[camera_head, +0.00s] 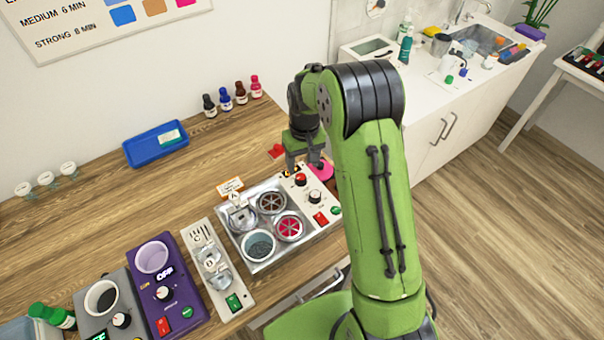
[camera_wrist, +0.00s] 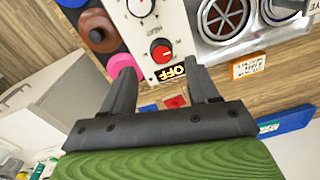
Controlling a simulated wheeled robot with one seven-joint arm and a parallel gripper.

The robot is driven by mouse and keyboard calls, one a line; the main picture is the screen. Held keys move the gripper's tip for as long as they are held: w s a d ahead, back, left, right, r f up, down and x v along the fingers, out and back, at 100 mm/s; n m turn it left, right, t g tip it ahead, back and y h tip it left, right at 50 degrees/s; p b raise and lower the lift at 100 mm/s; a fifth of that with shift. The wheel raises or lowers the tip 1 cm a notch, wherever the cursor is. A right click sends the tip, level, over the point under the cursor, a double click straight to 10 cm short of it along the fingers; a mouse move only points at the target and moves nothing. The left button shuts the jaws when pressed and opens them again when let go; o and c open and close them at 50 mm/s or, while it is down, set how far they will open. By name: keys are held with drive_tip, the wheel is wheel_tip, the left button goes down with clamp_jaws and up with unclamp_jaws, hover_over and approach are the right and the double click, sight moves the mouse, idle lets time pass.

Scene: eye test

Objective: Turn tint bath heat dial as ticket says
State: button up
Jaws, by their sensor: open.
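The tint bath is a metal unit (camera_head: 263,266) with round pots, and a white control panel (camera_head: 310,205) along its right side. The panel carries a red dial (camera_head: 301,179) and a black-and-white dial (camera_head: 316,196). The wrist view shows the red dial (camera_wrist: 161,51) beside an OFF display (camera_wrist: 171,72), and the other dial (camera_wrist: 140,4) cut by the top edge. The lettering is too small to tell which is heat. My gripper (camera_wrist: 162,78) is open and empty, close to the red dial's end of the panel. An orange-edged card (camera_head: 229,187), perhaps the ticket, is unreadable.
A blue tray (camera_head: 135,150) and several dark bottles (camera_head: 225,98) stand behind. The wooden table is clear between them. A pink disc lies near the panel.

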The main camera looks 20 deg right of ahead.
sight(301, 177)
wheel_tip(301, 177, down, 6)
drive_tip(key=shift+a+r, duration=0.15)
drive_tip(key=shift+s, duration=0.1)
drive_tip(key=c, duration=1)
